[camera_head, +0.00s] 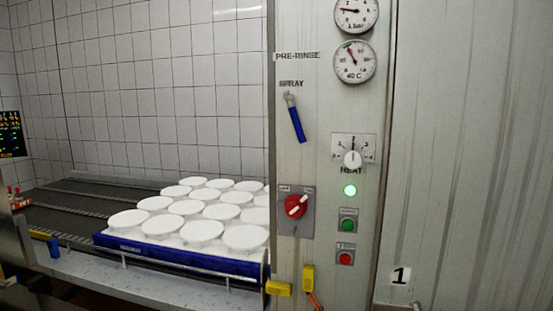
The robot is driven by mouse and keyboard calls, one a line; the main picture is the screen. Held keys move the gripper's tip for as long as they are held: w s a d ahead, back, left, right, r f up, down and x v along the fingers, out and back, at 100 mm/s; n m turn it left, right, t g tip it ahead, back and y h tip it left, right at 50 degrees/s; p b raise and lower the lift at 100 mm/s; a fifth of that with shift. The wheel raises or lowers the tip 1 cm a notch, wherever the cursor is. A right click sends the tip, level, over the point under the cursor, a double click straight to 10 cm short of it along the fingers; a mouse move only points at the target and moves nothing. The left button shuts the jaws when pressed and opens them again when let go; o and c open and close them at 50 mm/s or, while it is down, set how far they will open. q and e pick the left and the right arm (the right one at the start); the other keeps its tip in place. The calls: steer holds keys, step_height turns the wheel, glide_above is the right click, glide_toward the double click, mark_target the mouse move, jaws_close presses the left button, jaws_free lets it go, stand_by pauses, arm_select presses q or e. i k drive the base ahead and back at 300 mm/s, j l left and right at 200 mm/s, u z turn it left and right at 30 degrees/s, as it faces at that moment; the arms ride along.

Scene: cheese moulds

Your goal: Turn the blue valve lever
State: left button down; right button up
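The blue valve lever (296,122) is on the pale metal panel, just under the "SPRAY" label. It hangs from a small metal fitting at its top end. It points down and slightly to the right. Nothing covers it and nothing touches it. Neither my left nor my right gripper shows in the head view.
The panel also carries two gauges (354,62), a heat dial (353,158), a red rotary switch (296,206), a green button (348,224) and a red button (345,256). Yellow parts (279,288) sit at its foot. A blue tray (180,256) of white moulds is at left.

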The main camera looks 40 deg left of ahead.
mark_target(288, 96)
steer(key=u, duration=1.1)
